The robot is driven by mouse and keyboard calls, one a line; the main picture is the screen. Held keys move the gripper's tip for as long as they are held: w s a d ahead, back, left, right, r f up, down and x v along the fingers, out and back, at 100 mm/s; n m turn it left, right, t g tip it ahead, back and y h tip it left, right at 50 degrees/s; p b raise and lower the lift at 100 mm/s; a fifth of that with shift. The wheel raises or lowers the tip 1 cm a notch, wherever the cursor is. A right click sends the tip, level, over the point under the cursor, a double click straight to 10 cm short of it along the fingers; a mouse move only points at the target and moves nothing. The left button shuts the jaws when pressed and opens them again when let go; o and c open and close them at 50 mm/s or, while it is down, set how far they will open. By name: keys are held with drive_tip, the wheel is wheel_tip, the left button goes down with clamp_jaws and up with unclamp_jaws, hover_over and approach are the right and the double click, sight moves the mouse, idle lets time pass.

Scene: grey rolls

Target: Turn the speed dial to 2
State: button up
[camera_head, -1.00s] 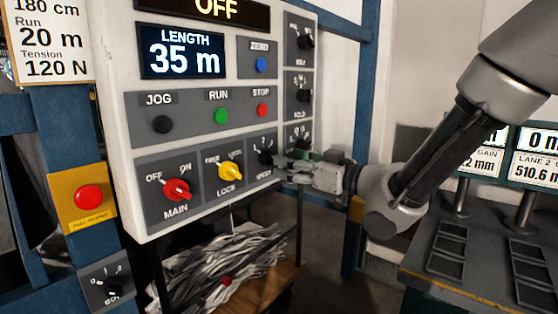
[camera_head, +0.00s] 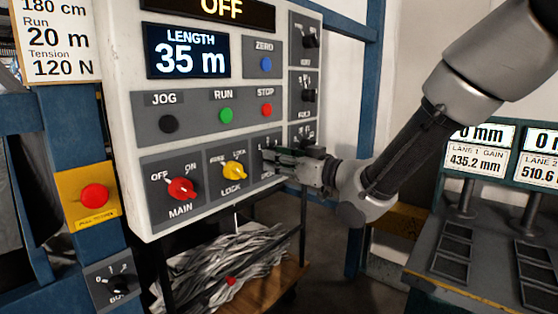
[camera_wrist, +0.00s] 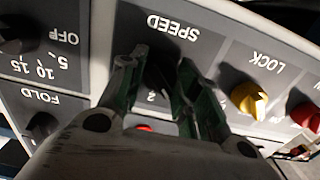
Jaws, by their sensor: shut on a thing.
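The speed dial (camera_wrist: 160,76) is a black knob on a grey plate labelled SPEED, upside down in the wrist view. My gripper (camera_wrist: 157,70) is shut on it, with a green-edged finger on either side. A "2" mark shows between the fingers; the other marks and the knob's pointer are hard to make out. In the head view my gripper (camera_head: 272,156) reaches the lower right of the white control panel (camera_head: 142,207) from the right and hides the dial.
Left of the speed dial are the yellow LOCK knob (camera_head: 235,171) and the red MAIN switch (camera_head: 182,188). FOLD (camera_wrist: 42,124) and another dial (camera_wrist: 10,40) sit close on the other side. A blue post (camera_head: 362,150) stands behind my arm.

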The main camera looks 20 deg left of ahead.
drive_tip(key=shift+m, duration=0.4)
drive_tip(key=m, duration=0.3)
drive_tip(key=shift+m, duration=2.5)
drive_tip(key=o, duration=1)
drive_tip(key=shift+o, duration=0.2)
drive_tip(key=shift+d, duration=0.1)
